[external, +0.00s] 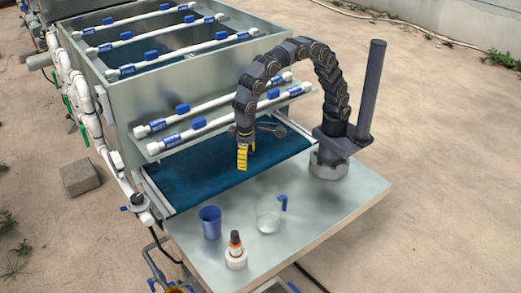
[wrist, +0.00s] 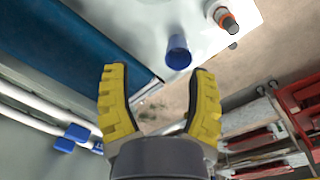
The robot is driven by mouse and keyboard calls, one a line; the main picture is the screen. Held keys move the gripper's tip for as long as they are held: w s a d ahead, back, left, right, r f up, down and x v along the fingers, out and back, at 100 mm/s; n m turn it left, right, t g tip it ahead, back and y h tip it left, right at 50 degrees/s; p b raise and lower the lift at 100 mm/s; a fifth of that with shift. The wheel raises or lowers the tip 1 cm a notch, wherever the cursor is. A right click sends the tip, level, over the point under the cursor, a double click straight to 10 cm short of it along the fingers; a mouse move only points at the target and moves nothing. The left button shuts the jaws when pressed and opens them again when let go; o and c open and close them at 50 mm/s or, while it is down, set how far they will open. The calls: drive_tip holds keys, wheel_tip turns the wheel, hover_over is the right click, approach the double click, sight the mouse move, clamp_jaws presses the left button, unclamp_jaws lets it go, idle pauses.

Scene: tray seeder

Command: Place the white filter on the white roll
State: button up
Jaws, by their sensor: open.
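A white roll (external: 236,262) sits near the front of the metal table, with an orange-and-white bottle with a dark cap upright on or in it; I cannot tell which. In the wrist view the bottle (wrist: 228,22) shows at the top right, with part of the roll (wrist: 215,8) beside it. No thing is clearly a white filter; a pale see-through vessel (external: 267,216) with a blue handle stands right of and behind the roll. My gripper (external: 242,160) hangs above the blue belt, behind these things. Its yellow fingers (wrist: 160,78) are open, with nothing between them.
A blue cup (external: 210,222) stands at the table's left; it also shows in the wrist view (wrist: 178,52). The blue belt (external: 215,180) and the metal seeder box with white pipes (external: 205,122) lie behind. The table's right side (external: 330,205) is clear.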

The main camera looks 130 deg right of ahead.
drive_tip(key=s+d+n, duration=0.2)
drive_tip(key=s+n, duration=0.1)
drive_tip(key=s, duration=0.8)
drive_tip(key=s+d+n, duration=0.2)
drive_tip(key=s+n, duration=0.2)
drive_tip(key=s, duration=0.6)
drive_tip(key=s+d+n+g, duration=0.1)
drive_tip(key=s+d+n, duration=0.1)
drive_tip(key=s, duration=0.9)
drive_tip(key=shift+s+d+r+n, duration=0.3)
drive_tip(key=shift+s+r+n, duration=0.1)
drive_tip(key=shift+n, duration=0.3)
